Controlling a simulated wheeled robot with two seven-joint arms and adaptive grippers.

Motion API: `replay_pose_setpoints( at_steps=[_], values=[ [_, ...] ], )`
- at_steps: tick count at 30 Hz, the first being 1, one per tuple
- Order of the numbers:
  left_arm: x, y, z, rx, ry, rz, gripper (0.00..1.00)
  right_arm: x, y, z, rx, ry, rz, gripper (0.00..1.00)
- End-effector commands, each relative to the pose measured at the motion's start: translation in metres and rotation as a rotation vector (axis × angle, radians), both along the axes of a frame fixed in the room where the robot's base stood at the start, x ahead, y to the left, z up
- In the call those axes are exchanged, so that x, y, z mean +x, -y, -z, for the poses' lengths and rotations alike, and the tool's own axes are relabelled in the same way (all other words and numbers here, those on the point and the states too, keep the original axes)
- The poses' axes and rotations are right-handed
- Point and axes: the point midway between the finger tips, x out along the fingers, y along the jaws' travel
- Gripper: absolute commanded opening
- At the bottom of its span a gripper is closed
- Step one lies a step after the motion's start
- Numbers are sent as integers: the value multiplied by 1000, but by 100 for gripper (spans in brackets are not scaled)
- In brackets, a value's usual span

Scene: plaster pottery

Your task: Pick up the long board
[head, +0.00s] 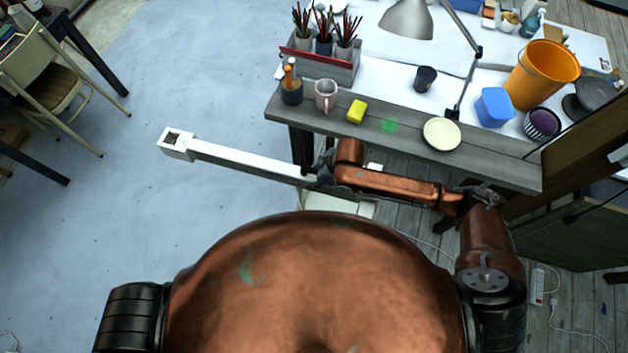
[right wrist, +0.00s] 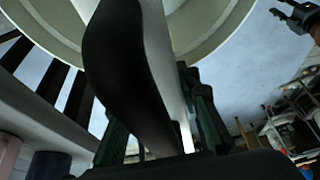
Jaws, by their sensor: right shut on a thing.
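The long board (head: 245,163) is a narrow, pale grey-white length with a square, hollowed block at its far left end. In the head view it is tilted in the open space left of and below the workbench. My right gripper (head: 317,178) is shut on its right end. My left gripper does not show in the head view; a dark gripper (right wrist: 292,17) on a copper arm shows small at the upper right of the right wrist view.
A grey bench shelf (head: 490,168) bears a pink mug (head: 326,95), a yellow sponge (head: 356,111) and a cream plate (head: 441,134), just beyond my right arm. A chair (head: 55,85) stands at the upper left. The floor between is clear.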

Motion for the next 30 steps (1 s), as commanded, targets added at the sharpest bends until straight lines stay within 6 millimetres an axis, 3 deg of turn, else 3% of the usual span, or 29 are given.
replay_pose_setpoints(
  at_steps=[7,12,23,30],
  values=[
    [0,0,-2,0,1,0,37,2,-2,-13,6,7,-2,0],
    [1,0,-4,0,2,0,37,3,-2,-36,7,9,-1,0],
    [3,0,-14,-1,5,0,37,-24,44,-96,4,8,-1,0],
    [4,0,-16,-1,6,0,37,-49,87,-116,2,6,0,0]
  ],
)
